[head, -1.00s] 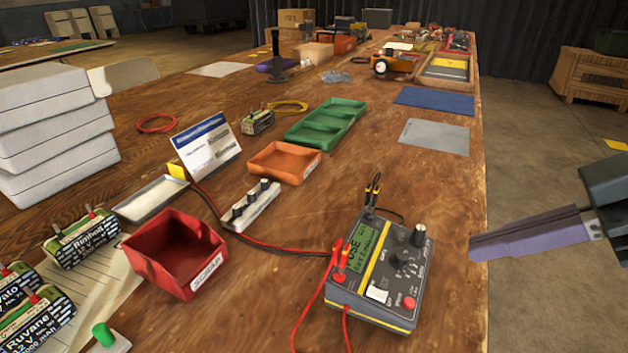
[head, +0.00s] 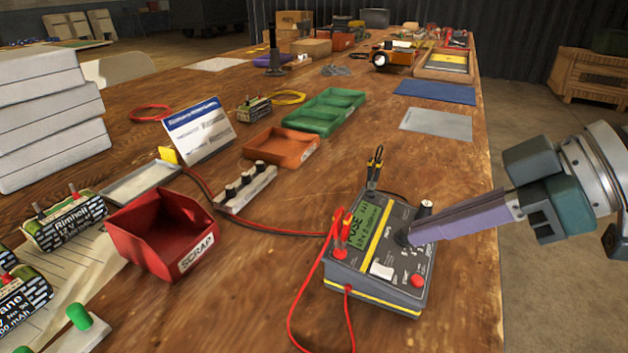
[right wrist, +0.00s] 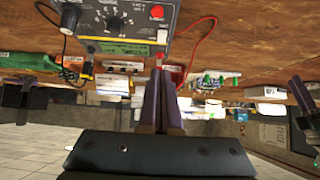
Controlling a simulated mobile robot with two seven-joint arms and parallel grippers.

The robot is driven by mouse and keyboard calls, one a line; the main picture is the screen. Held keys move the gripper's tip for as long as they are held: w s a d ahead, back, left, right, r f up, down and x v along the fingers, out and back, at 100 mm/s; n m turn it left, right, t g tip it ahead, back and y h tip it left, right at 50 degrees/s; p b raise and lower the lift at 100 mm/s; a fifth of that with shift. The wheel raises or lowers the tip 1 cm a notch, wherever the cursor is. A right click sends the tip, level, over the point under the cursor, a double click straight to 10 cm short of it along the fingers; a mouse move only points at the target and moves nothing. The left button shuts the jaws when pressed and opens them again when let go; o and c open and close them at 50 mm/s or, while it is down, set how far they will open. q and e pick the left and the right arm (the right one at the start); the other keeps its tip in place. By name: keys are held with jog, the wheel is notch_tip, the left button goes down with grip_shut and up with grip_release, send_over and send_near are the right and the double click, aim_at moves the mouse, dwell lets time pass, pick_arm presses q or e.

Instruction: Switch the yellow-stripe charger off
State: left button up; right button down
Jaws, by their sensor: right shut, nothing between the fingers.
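The yellow-stripe charger (head: 362,285) is a grey box near the table's right edge, with a green lit display (head: 364,226) and a yellow stripe across its top. It has a white rocker switch (head: 381,270), a red button (head: 417,281) and dark knobs. Red and black leads are plugged into it. My right gripper (head: 408,237) is shut and empty; its purple fingertips are at the charger's right part, hiding the dial there. I cannot tell whether they touch. The right wrist view shows the closed fingers (right wrist: 166,88) and the charger's panel (right wrist: 135,22) at the top.
A red scrap bin (head: 162,236), a strip with several black knobs (head: 245,188), an orange tray (head: 281,147) and a green tray (head: 325,112) lie left of and behind the charger. Batteries (head: 64,222) stand at far left.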

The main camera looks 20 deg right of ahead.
aim_at(386, 271)
pick_arm(q)
notch_tip(386, 271, down, 2)
jog(key=shift+f+b, duration=0.1)
jog(key=shift+b, duration=0.75)
pick_arm(e)
jog(key=f, duration=0.1)
jog(key=w+f, duration=0.1)
jog(key=f, duration=0.1)
jog(key=a+f, duration=0.1)
jog(key=shift+w+a+f, duration=0.1)
jog(key=shift+w+f, duration=0.05)
jog(key=shift+f, duration=0.55)
pick_arm(q)
jog(key=shift+d, duration=0.1)
jog(key=shift+f+b, duration=0.25)
jog(key=shift+b, duration=0.05)
pick_arm(e)
jog(key=shift+f, duration=0.4)
pick_arm(q)
jog(key=shift+r, duration=0.1)
jog(key=shift+r+p, duration=0.75)
jog(key=shift+p, duration=0.05)
pick_arm(e)
jog(key=shift+r, duration=0.85)
